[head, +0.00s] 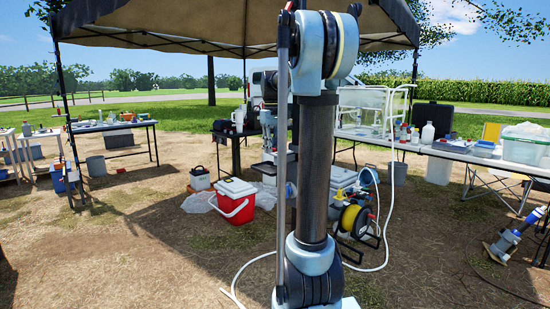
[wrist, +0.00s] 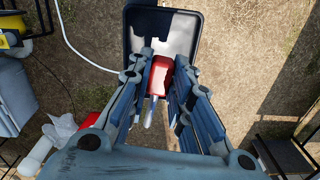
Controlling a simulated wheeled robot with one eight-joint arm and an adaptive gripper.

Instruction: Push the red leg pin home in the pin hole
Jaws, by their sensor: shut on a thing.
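In the wrist view, my gripper (wrist: 164,62) is shut, with a red piece between its fingers. I take this for the red leg pin (wrist: 161,72); a pale, shiny shank shows at its near end. The pin is over the near part of a dark-rimmed, open tray or box (wrist: 198,30) with a grey inside. I cannot tell whether the pin touches it. I cannot make out the pin hole in either view. In the head view, my upright arm fills the middle, and neither the gripper's fingers nor the pin can be made out.
A red cooler with a white lid (head: 237,206) stands on the ground left of my arm. A yellow hose reel (head: 354,219) with a loose white hose stands to the right. Laden tables stand on the left (head: 113,127) and right (head: 455,153). Bare ground lies in front.

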